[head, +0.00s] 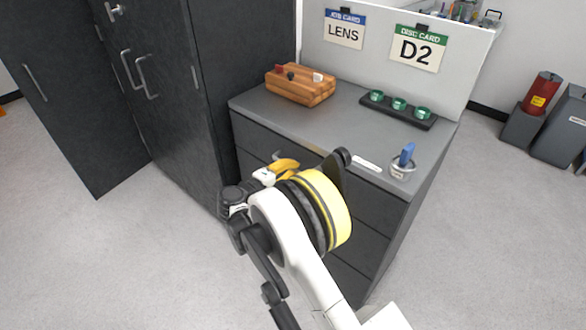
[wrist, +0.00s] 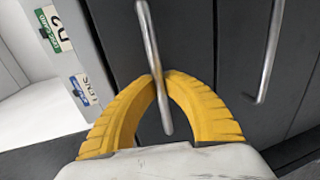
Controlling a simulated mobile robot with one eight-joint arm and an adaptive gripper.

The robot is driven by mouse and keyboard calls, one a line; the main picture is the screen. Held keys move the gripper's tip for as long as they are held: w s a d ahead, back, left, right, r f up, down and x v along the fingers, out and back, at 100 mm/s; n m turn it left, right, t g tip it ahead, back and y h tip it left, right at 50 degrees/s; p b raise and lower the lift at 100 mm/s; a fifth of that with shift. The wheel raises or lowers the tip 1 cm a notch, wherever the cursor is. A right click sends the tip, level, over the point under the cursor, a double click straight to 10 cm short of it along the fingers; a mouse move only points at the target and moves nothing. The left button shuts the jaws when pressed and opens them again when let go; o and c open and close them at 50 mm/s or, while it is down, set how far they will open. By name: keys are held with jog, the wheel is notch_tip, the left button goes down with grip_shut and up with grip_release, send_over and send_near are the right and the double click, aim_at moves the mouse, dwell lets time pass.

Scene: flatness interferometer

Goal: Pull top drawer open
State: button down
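The grey drawer cabinet (head: 440,150) stands at the centre right in the head view, with several dark drawer fronts. Its top drawer (head: 378,195) looks flush with the fronts below. In the wrist view the top drawer front (wrist: 190,35) fills the middle, turned sideways, with a straight metal bar handle (wrist: 149,40). My gripper (wrist: 161,77) has its yellow fingertips closed together at this handle, one on each side, near its middle.
The second drawer's handle (wrist: 270,50) shows to the right in the wrist view. Dark tall cabinets (head: 150,90) stand close on the left. A wooden block (head: 300,85), a black rack (head: 398,110) with green pieces and a small cup (head: 402,168) sit on top. Floor in front is clear.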

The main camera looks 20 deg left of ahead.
jog(key=c, duration=2.1)
grip_release()
jog(key=f+v, duration=0.3)
jog(key=v, duration=1.2)
jog(key=shift+s+a, duration=0.2)
jog(key=shift+s, duration=0.2)
jog(key=o, duration=0.5)
jog(key=shift+o, duration=0.7)
jog(key=shift+w+d+f, duration=0.1)
jog(key=shift+w, duration=0.05)
jog(key=v, duration=1.2)
